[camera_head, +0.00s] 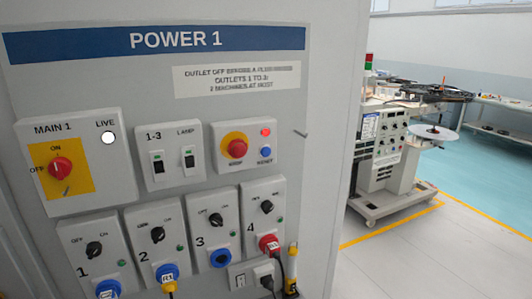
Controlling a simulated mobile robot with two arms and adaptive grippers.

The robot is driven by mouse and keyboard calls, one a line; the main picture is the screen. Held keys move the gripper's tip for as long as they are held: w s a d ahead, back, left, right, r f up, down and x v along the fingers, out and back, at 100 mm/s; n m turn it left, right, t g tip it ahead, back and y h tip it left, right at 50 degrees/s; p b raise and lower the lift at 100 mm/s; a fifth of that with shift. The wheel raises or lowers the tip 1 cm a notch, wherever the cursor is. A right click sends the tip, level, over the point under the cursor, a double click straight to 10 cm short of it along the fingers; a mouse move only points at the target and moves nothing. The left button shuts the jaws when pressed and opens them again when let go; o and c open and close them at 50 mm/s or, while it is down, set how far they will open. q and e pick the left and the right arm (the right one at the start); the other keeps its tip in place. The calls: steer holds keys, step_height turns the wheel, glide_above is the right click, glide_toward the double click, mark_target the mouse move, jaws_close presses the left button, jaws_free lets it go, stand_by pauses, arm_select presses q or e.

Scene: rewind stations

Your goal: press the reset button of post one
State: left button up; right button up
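The post headed POWER 1 (330,130) fills the left and middle of the head view. A small light box (219,157) sits at its right side. On that box are a red mushroom stop button (237,148) on a yellow ring, a small red lamp or button (265,131) at upper right, and the blue reset button (266,152) below it, with its label underneath. The blue button is unobstructed; whether it is lit I cannot tell. Neither of my grippers is in view.
Left of it are the 1-3 lamp switches (158,163) and the red main switch (60,167) with a white live light (108,137). Below are numbered outlets with knobs, some with plugs (269,244). A wheeled machine (387,150) stands at right; floor between is clear.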

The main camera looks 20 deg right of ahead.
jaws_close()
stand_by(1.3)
